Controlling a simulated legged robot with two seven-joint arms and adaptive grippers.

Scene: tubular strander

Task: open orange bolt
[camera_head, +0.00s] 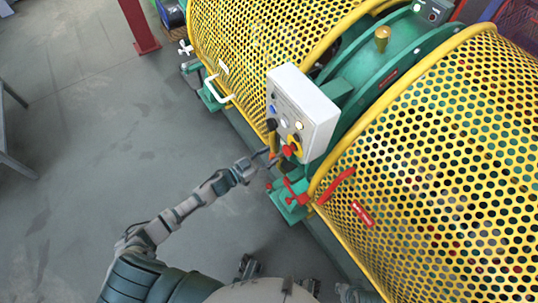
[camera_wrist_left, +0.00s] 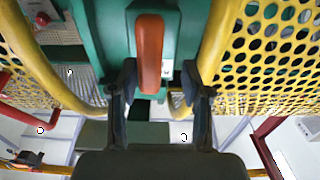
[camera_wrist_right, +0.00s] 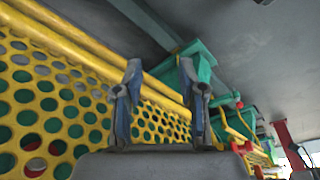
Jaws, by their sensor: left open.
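The orange bolt (camera_wrist_left: 149,52) is a rounded orange bar on a green mount in the left wrist view. It stands upright in that picture, between the tips of my left gripper (camera_wrist_left: 160,72). The two fingers are spread on either side of it, with a visible gap on each side. In the head view my left gripper (camera_head: 262,162) is small, beside the green machine base below the white control box. Which part there is the orange bolt is hard to tell. My right gripper (camera_wrist_right: 160,75) is open and empty in the right wrist view, in front of a yellow perforated guard.
Yellow perforated guards (camera_head: 440,150) flank the green machine section. The white control box (camera_head: 302,112) juts out above my left gripper. A red handle (camera_head: 337,186) and red-and-green fittings (camera_head: 290,195) are close to its right. Open grey floor (camera_head: 90,130) lies left.

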